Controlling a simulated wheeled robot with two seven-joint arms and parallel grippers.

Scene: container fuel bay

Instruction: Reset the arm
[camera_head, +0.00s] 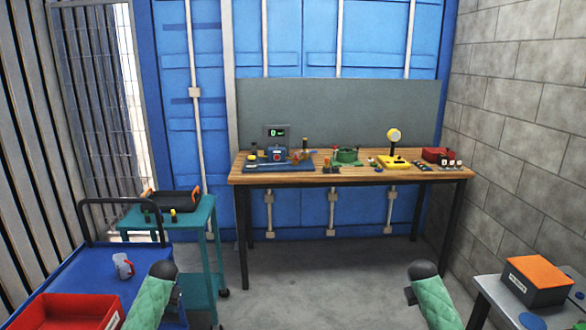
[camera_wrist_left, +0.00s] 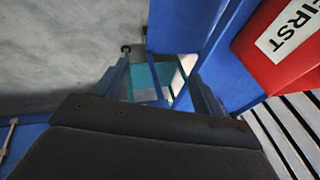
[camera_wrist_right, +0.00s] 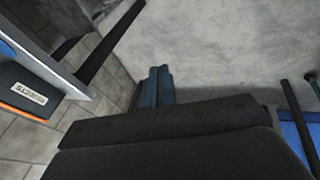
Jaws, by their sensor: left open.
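My left arm, in a green padded sleeve, comes in at the bottom left of the head view beside the blue cart (camera_head: 95,275). In the left wrist view, my left gripper (camera_wrist_left: 158,78) has its two fingers spread apart with nothing between them. My right arm, also in a green sleeve, is at the bottom right of the head view, left of the grey side table (camera_head: 490,290). In the right wrist view, the fingers of my right gripper (camera_wrist_right: 159,72) are together, with nothing visible between them. Neither gripper's fingers show clearly in the head view.
The blue cart carries a red bin (camera_head: 70,310) and a pale jug (camera_head: 122,266). A teal trolley (camera_head: 165,212) holds a black tray. A wooden workbench (camera_head: 350,176) with several devices stands at the back. An orange-topped box (camera_head: 537,283) sits on the side table. The middle floor is clear.

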